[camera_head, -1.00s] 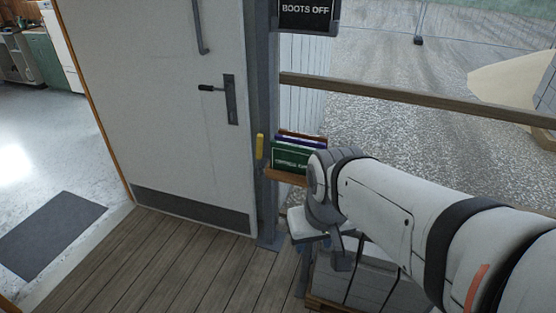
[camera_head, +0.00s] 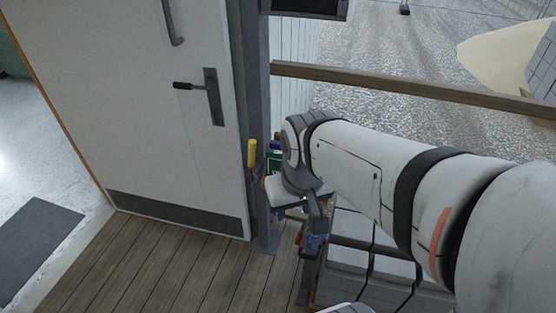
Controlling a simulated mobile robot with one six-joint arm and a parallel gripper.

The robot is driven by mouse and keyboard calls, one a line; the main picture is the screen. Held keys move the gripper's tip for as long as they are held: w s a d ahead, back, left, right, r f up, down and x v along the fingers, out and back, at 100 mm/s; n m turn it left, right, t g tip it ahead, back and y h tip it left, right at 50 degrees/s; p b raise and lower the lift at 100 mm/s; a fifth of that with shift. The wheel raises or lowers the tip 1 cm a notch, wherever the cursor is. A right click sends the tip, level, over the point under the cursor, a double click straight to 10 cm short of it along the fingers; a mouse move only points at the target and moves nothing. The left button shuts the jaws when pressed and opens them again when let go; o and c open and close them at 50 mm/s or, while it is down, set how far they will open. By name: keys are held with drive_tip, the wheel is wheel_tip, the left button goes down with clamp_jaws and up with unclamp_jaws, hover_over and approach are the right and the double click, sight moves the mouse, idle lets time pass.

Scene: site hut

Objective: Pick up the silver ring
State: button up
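I cannot make out a silver ring anywhere in view. My arm reaches in from the right, and its wrist hangs beside the door post. My gripper (camera_head: 311,235) is small and partly hidden below the wrist, near some small blue and red parts. I cannot tell whether its fingers are apart or holding anything.
A white door (camera_head: 150,110) with a dark handle stands at the left. A yellow object (camera_head: 252,153) is on the post. A green book (camera_head: 273,160) is mostly hidden by my arm. A wooden rail (camera_head: 400,88) crosses behind. The plank floor (camera_head: 170,265) is clear.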

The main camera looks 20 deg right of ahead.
drive_tip(key=w+d+f+m+g+b, duration=0.1)
drive_tip(key=w+d+f+m+b, duration=0.25)
drive_tip(key=w+f, duration=0.5)
drive_tip(key=m+g+b, duration=0.2)
drive_tip(key=m+b, duration=0.1)
hover_over(311, 235)
drive_tip(key=f, duration=1.8)
drive_tip(key=shift+w+d+f, duration=0.25)
drive_tip(key=shift+d+f, duration=0.05)
drive_tip(key=shift+d, duration=0.05)
drive_tip(key=f, duration=0.8)
drive_tip(key=shift+s+a, duration=0.3)
drive_tip(key=shift+c, duration=0.6)
clamp_jaws()
